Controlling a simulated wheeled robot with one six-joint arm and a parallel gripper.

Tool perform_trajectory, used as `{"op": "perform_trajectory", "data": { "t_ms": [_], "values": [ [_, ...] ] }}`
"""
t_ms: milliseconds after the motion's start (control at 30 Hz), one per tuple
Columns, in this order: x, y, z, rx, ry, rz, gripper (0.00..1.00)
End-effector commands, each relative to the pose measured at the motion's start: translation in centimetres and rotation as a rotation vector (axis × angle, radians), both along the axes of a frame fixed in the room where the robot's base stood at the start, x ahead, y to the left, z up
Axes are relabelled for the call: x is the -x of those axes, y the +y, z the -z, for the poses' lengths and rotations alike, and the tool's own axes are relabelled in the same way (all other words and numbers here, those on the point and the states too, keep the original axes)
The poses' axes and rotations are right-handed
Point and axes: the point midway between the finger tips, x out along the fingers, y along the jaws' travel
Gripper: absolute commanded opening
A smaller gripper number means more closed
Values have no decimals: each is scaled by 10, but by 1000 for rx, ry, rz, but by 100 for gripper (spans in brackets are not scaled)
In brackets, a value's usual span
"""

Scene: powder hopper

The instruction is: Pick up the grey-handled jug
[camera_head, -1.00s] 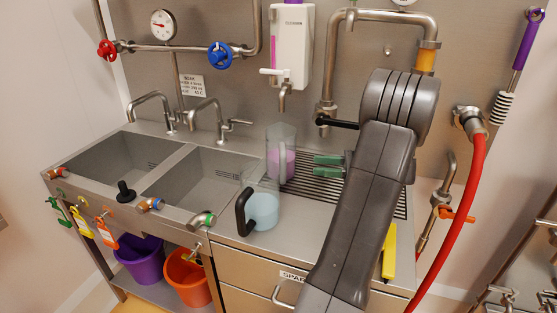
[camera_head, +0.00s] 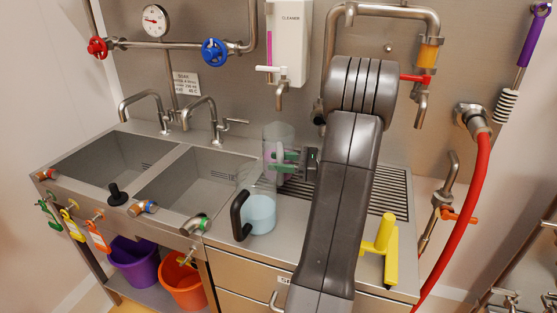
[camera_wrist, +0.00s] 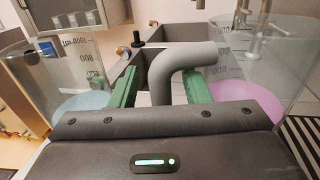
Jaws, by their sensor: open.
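The grey-handled jug (camera_head: 277,139) is a clear upright jug with pink liquid, standing at the left of the ribbed drainer. In the wrist view its grey handle (camera_wrist: 163,78) lies between the green fingers of my gripper, and its clear wall and pink liquid (camera_wrist: 245,100) show at the right. My gripper (camera_head: 282,161) is open, with one finger on each side of the handle. A gap shows on the left side; contact on the right cannot be told. In the head view my gripper covers part of the jug.
A black-handled jug with blue liquid (camera_head: 260,214) stands close by, nearer the front; it shows at the left in the wrist view (camera_wrist: 75,98). A yellow tool (camera_head: 385,247) is on the right of the counter. Sinks (camera_head: 205,180) lie left, taps and a cleaner dispenser (camera_head: 289,40) behind.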

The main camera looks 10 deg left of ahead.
Motion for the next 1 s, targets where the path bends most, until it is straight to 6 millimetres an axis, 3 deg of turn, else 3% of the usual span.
{"op": "perform_trajectory", "data": {
  "t_ms": [167,300,400,1000],
  "values": [
    [0,0,0,0,0,1,43],
    [0,0,0,0,0,1,15],
    [0,0,0,0,0,1,0],
    [0,0,-5,-1,-3,1,0]
  ]
}}
